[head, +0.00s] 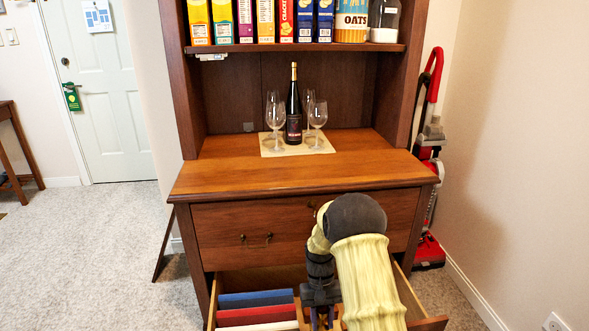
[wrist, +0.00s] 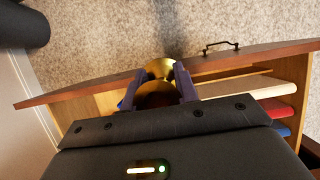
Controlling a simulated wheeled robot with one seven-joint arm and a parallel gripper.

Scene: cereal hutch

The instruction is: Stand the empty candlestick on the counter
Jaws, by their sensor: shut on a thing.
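My gripper (wrist: 158,84) is shut on a brass-coloured round piece, which I take to be the candlestick (wrist: 160,68), between its two dark fingers. Only part of it shows in the wrist view, and its tilt is hard to tell. In the head view my gripper (head: 322,312) reaches down into the open lower drawer (head: 408,296), and the candlestick is not clearly visible there. The counter (head: 300,180) is the brown wooden top of the hutch, above the drawers.
A bottle (head: 293,110) and several wine glasses (head: 275,116) stand on a pale mat (head: 270,150) at the counter's back. The counter's front and sides are clear. Folded cloths (head: 255,313) lie in the drawer's left part. A red vacuum cleaner (head: 430,245) stands right.

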